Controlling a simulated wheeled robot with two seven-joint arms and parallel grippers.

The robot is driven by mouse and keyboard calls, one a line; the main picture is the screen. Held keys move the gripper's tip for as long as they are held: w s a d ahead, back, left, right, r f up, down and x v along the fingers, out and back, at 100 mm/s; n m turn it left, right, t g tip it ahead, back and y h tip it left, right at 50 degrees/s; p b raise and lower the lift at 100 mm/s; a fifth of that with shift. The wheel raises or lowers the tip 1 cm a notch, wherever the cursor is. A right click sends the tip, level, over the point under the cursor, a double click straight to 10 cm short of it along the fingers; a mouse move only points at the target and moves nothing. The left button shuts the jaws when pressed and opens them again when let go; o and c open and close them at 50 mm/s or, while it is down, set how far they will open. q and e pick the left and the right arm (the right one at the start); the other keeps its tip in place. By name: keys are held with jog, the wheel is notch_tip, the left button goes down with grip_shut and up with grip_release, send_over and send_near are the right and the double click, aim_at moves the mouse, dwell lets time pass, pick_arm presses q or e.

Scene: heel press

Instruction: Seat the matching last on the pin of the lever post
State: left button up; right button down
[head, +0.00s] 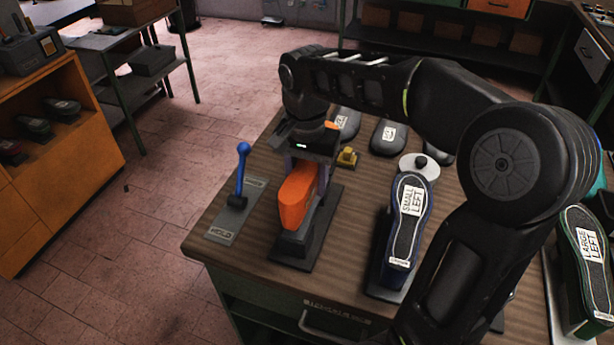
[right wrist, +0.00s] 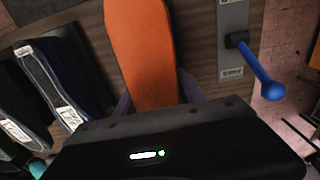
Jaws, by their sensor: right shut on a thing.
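An orange last (head: 297,196) is held by my right gripper (head: 308,165), whose fingers sit on either side of it. It also shows in the right wrist view (right wrist: 142,50), between the fingers. The last is directly over a dark post (head: 292,243) on a flat base plate. Whether it touches the post or sits on a pin cannot be told, as the last hides the top. A blue lever (head: 242,165) stands upright on a grey plate marked HOLD, left of the post; it also shows in the right wrist view (right wrist: 258,72). My left gripper is not in view.
A shoe labelled SMALL LEFT (head: 405,228) stands on a support right of the post. A LARGE LEFT shoe (head: 588,262) is at the far right. The wooden table's (head: 222,207) left edge is near the lever.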

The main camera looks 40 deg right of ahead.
aim_at(307, 165)
jog(key=shift+f+b, duration=0.55)
jog(key=shift+f, duration=0.45)
jog(key=shift+f+b, duration=0.45)
jog(key=shift+f, duration=0.15)
dwell(0.3)
jog(key=c, duration=0.6)
grip_release()
jog(key=shift+r, duration=0.5)
notch_tip(307, 165, up, 4)
jog(key=shift+a+r, duration=0.1)
jog(key=shift+r+p, duration=0.7)
jog(key=shift+r, duration=0.25)
jog(key=shift+r+p, duration=0.3)
jog(key=shift+r, duration=0.1)
